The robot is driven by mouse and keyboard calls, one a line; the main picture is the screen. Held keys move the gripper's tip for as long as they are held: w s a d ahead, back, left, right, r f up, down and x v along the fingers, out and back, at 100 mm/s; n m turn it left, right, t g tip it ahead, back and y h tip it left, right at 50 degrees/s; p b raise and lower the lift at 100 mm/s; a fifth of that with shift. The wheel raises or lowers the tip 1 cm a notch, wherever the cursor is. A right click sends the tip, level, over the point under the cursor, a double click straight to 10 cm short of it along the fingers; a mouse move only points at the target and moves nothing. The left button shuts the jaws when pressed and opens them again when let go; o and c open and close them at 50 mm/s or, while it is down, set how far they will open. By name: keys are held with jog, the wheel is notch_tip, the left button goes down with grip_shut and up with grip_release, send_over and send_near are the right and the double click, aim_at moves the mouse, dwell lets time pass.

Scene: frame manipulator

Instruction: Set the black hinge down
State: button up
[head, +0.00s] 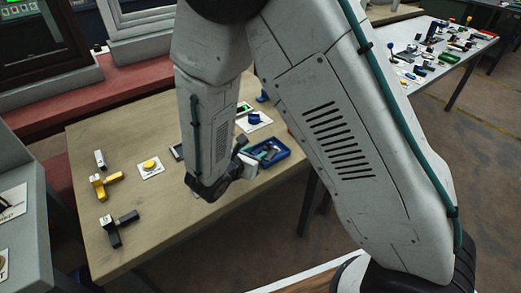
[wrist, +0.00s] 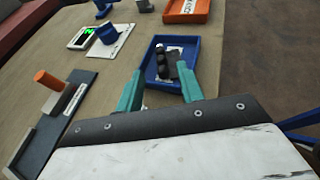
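A small black hinge-like piece (wrist: 162,57) lies in a blue tray (wrist: 154,75), as seen in the wrist view. It shows between the tips of my gripper (wrist: 159,72), with a gap on the left fingertip's side. My gripper's two teal fingers are spread and appear to hold nothing. Whether the right fingertip touches the piece is unclear.
The wooden table (head: 170,220) has clear room at its front middle. A black angled piece (head: 126,219) and a yellow one (head: 114,178) are at the left. A yellow button (head: 150,164) is on a white plate. An orange tray (wrist: 187,10) lies beyond the blue tray.

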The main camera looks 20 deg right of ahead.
jog(key=v, duration=0.6)
jog(key=shift+s+a+r, duration=0.15)
jog(key=shift+a, duration=0.1)
jog(key=s+d+r+m+g+y, duration=0.1)
jog(key=s+d+r+m+g, duration=0.35)
jog(key=d+r+m, duration=0.25)
jog(key=s+d+r+m+g, duration=0.4)
jog(key=s+d+r+m, duration=0.1)
jog(key=d+r+m, duration=0.25)
jog(key=s+r+m+y, duration=0.3)
jog(key=s+m+y, duration=0.1)
jog(key=s+m, duration=0.2)
jog(key=s+r+m+y, duration=0.4)
jog(key=s+m+y, duration=0.1)
jog(key=s, duration=0.2)
jog(key=shift+m+t, duration=0.35)
jog(key=shift+t, duration=0.1)
